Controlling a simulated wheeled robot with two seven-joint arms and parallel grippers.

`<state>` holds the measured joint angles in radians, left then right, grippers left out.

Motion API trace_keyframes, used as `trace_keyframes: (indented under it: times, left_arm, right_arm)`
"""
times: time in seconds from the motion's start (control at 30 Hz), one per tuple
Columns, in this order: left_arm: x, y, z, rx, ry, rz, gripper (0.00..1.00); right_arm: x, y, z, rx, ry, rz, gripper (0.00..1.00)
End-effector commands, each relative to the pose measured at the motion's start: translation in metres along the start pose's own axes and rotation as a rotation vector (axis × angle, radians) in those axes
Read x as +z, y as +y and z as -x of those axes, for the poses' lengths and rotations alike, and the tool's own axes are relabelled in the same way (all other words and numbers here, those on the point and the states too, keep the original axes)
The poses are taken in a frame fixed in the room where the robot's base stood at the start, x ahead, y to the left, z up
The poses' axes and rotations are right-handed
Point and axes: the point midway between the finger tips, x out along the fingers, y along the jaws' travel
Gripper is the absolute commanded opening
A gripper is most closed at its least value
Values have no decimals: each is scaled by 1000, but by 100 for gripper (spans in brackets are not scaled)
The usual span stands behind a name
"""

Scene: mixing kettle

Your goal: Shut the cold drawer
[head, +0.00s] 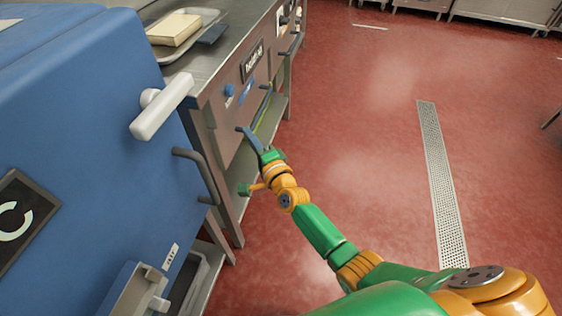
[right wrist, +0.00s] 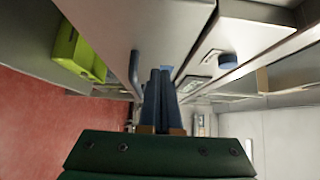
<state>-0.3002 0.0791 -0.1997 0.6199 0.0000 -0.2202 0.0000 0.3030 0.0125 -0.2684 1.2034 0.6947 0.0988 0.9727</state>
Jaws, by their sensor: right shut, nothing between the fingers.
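A grey drawer front (head: 228,135), which I take to be the cold drawer, sits under the steel counter beyond the blue kettle body. I cannot read its label or tell how far it stands out. My right gripper (head: 247,136) is at this front, its dark blue fingers shut and empty. In the right wrist view the shut fingers (right wrist: 158,88) point along a pale grey panel (right wrist: 150,30). A blue-grey bar handle (right wrist: 134,72) is just left of them; I cannot tell if they touch it. My left gripper is not in view.
The blue kettle body (head: 75,110) with a white lever (head: 160,108) fills the left. A tray (head: 208,20) with a pale block (head: 175,28) rests on the counter. A green box (right wrist: 78,52) shows in the right wrist view. The red floor (head: 370,130) at right is clear.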

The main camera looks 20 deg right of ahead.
Motion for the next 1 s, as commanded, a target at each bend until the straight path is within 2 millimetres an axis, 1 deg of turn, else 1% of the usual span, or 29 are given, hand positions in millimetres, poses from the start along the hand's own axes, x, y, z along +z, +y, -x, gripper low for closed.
trace_keyframes:
  times: [0.03,0.17,0.3,0.5,0.6,0.73,0.77,0.83,0.87,0.93,0.97,1.0]
  left_arm:
    - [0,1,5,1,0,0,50]
    - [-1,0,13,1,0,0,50]
    - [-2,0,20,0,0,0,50]
    - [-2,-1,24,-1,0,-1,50]
    - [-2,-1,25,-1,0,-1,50]
    - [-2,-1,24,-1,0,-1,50]
    - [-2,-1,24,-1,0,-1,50]
    - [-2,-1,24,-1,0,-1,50]
    - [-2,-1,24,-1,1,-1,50]
    - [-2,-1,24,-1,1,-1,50]
    - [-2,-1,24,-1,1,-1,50]
    - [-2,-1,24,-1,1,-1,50]
  right_arm:
    - [0,-1,7,2,0,0,0]
    - [0,-3,27,3,1,0,0]
    - [0,-2,53,4,0,0,0]
    - [-1,0,88,4,1,0,0]
    - [-1,0,97,3,0,0,0]
    - [0,1,100,4,0,2,0]
    - [0,5,101,14,-1,12,0]
    - [0,29,106,80,-9,87,0]
    - [0,48,111,131,-19,146,0]
    - [0,108,133,295,-68,330,0]
    - [0,137,148,376,-104,421,0]
    - [0,174,171,482,-164,541,0]
